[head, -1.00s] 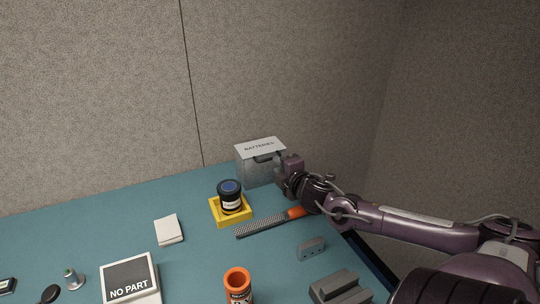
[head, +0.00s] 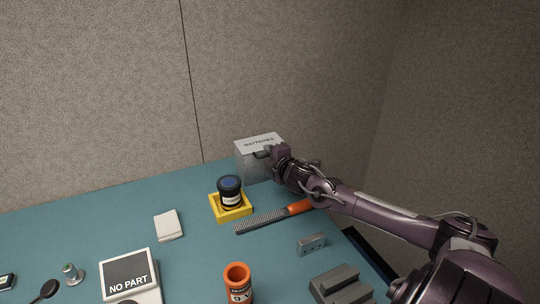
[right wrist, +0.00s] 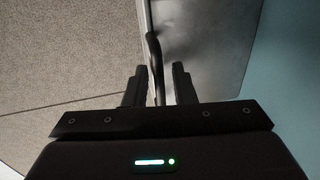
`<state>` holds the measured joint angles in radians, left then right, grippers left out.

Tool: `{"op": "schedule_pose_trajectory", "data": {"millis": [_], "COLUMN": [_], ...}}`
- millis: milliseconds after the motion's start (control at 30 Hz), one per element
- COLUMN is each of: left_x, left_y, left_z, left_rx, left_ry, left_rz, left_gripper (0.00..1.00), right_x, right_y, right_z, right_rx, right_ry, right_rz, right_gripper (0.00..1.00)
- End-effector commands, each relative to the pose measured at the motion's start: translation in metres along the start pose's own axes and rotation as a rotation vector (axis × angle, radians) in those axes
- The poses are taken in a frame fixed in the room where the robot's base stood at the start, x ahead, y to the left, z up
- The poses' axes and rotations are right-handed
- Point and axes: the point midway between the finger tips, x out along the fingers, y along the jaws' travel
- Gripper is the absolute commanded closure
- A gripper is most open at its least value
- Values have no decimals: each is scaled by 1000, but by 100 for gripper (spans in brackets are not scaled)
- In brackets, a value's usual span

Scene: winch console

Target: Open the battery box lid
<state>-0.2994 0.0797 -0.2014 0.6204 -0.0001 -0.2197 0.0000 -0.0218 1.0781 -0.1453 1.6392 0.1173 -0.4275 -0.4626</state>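The grey battery box (head: 251,170) stands at the back of the table near the wall, its white lid (head: 251,143) marked "BATTERIES" lying shut on top. A dark handle (head: 261,155) sticks out at its front edge. My right gripper (head: 270,152) is at this handle, on the right side of the box front. In the right wrist view, the dark curved handle (right wrist: 154,58) runs between the two open fingers (right wrist: 158,88), with a small gap visible at least on the right. The gripper partly hides the box's right front. My left gripper is not in view.
A dark jar (head: 230,190) in a yellow tray (head: 233,216) stands in front of the box. A rasp with an orange handle (head: 298,208) lies below my right arm. An orange cup (head: 238,280), grey blocks and a "NO PART" device (head: 130,275) are nearer.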

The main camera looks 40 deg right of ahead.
Motion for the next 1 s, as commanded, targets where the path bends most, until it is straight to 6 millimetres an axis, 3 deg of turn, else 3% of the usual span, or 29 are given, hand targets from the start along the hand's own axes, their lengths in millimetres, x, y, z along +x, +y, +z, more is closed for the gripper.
{"op": "schedule_pose_trajectory", "data": {"millis": [167,333,800,1000], "left_x": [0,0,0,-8], "left_y": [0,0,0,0], "left_z": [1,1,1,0], "left_rx": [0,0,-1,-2], "left_ry": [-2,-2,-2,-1], "left_rz": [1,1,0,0], "left_gripper": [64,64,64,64], "right_x": [0,0,0,5], "right_y": [0,-1,-4,4], "right_z": [0,0,0,-3], "right_rx": [0,-1,-3,-3], "right_ry": [0,0,0,-1], "right_rz": [0,-1,-13,-51], "right_gripper": [78,100,100,100]}}
